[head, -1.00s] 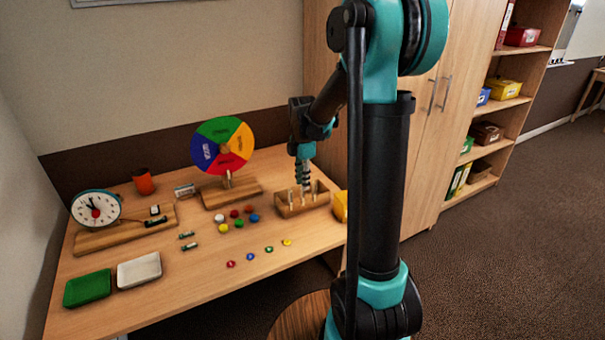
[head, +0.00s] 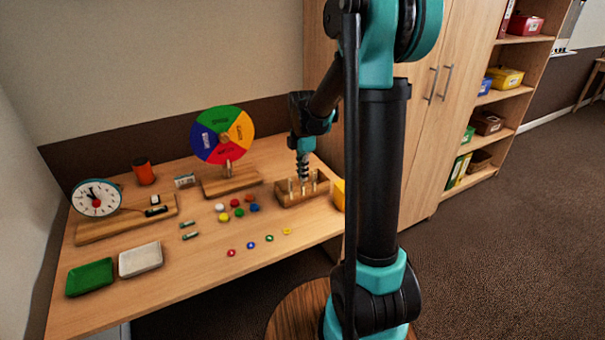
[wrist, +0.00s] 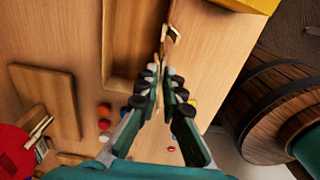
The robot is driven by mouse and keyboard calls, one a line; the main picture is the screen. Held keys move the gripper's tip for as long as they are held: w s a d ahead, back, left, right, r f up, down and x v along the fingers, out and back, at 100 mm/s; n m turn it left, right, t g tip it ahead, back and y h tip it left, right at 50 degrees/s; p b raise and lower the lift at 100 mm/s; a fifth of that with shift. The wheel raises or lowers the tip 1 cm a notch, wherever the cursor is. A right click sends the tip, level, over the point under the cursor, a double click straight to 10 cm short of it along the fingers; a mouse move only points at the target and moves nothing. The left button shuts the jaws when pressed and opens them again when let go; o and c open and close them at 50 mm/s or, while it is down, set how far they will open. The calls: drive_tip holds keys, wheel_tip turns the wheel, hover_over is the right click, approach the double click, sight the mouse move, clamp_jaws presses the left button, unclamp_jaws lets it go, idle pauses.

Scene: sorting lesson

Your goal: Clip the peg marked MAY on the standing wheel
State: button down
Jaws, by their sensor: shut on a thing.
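The standing wheel (head: 213,120) has coloured sectors and rises from a wooden base (head: 237,184) at the back of the desk. A pale peg (head: 229,168) stands at the front of that base. The wooden peg box (head: 291,202) is to its right, with several pale pegs upright in it. My gripper (head: 304,180) points down at this box and is shut on a pale peg (wrist: 163,34), which shows at its fingertips in the wrist view. Another peg end (wrist: 174,34) is close beside it. I cannot read any mark on the pegs. The wheel's red part (wrist: 14,155) shows in the wrist view.
Several coloured counters (head: 237,203) lie in front of the wheel. A yellow box (head: 339,193) is right of the peg box.

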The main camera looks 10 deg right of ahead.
drive_tip(key=shift+r, duration=0.15)
drive_tip(key=shift+r, duration=2.35)
